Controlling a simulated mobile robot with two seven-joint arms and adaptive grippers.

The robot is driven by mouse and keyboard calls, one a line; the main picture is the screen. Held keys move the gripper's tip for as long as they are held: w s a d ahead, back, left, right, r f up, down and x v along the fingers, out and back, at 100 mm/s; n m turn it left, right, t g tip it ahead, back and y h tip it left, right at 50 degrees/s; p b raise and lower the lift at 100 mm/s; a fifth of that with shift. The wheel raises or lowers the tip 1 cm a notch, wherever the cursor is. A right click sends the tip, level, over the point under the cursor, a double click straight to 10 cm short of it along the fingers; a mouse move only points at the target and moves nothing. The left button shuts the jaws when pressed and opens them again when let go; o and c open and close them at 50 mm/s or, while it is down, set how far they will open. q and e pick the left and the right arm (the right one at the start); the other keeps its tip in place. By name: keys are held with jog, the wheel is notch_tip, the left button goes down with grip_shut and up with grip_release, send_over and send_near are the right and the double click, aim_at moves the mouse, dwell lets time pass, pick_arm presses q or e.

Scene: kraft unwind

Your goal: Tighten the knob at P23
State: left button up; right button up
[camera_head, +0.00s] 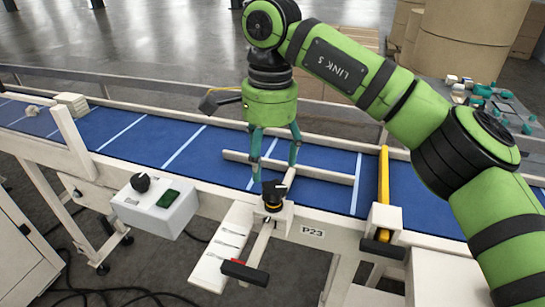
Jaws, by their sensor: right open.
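The P23 label (313,232) is on the cream front rail of the conveyor. Left of it a black knob (273,196) with an orange band stands on a small bracket at the rail. My right gripper (274,171) points down above and just behind the knob, its two teal fingers spread apart. The fingertips show near the knob's top; I cannot tell whether they touch it. Nothing shows between the fingers. My left gripper is not in view.
A blue conveyor belt (130,137) with white stripes runs across, with a cream guide bar (325,174) on it. A yellow post (384,180) stands to the right. A grey box (155,208) with a black knob hangs at the front left. Cardboard rolls (465,45) stand behind.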

aim_at(272, 188)
jog(key=shift+w+d+r, duration=0.25)
jog(key=shift+w+d, duration=0.1)
jog(key=s+f, duration=0.1)
jog(key=s+f+p, duration=0.1)
jog(key=shift+s, duration=0.4)
jog(key=f, duration=0.2)
jog(key=shift+w+f+p, duration=0.25)
jog(key=shift+f+p, duration=0.05)
jog(key=shift+p, duration=0.05)
jog(key=shift+w+f, duration=0.1)
jog(key=shift+f, duration=0.65)
jog(key=c, duration=1.1)
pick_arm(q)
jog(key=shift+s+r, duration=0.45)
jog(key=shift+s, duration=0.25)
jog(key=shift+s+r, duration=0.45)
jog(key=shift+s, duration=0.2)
pick_arm(e)
jog(key=shift+f, duration=0.1)
jog(key=shift+c, duration=0.5)
